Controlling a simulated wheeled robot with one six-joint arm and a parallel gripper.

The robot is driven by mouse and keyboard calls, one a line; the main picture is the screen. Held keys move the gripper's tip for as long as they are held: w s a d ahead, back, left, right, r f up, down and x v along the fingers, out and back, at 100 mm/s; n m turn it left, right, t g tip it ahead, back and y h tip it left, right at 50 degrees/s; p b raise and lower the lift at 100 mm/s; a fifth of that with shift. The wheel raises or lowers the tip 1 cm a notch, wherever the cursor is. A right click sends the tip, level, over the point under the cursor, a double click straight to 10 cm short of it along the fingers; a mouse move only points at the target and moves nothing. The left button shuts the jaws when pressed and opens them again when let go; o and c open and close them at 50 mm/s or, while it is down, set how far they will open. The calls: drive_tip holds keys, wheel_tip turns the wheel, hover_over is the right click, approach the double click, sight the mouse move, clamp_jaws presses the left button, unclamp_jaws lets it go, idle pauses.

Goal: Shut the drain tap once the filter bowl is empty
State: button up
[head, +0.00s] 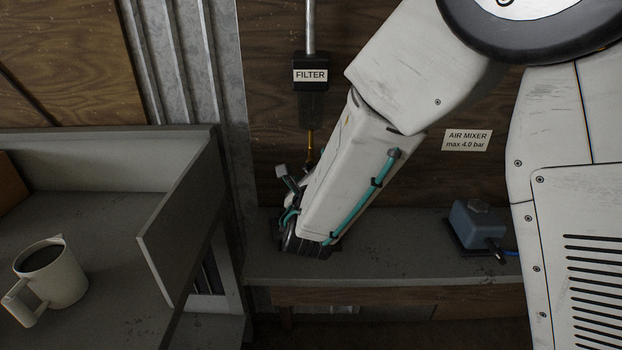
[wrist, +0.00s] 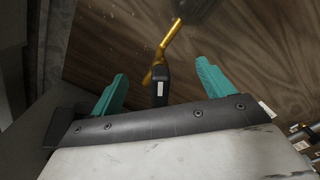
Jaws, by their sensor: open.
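The filter (head: 311,104) hangs on the wood panel below a grey pipe, under a label reading FILTER. Its bowl is dark, and I cannot tell whether liquid is inside. A brass drain pipe (head: 310,142) comes down from it; in the wrist view the brass drain tap (wrist: 168,42) sits below the dark bowl (wrist: 204,9). A black tap lever (wrist: 160,84) with a white mark points toward my gripper. My gripper (wrist: 162,70) is open, its two teal fingers apart, with the lever showing between them; I see no contact. In the head view my arm hides much of the gripper.
A grey ledge (head: 400,262) runs below the panel. At left, a mug (head: 50,276) of dark liquid stands on a grey counter with a raised side wall (head: 182,215).

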drive_tip(key=o, duration=0.3)
drive_tip(key=s, duration=0.7)
drive_tip(key=shift+a, duration=0.15)
idle(0.7)
drive_tip(key=shift+s+m, duration=0.1)
drive_tip(key=shift+m, duration=0.3)
drive_tip(key=c, duration=1)
drive_tip(key=shift+s+m, duration=0.15)
drive_tip(key=shift+m, duration=0.25)
drive_tip(key=c, duration=0.4)
drive_tip(key=shift+m, duration=0.7)
drive_tip(key=shift+w, duration=3.7)
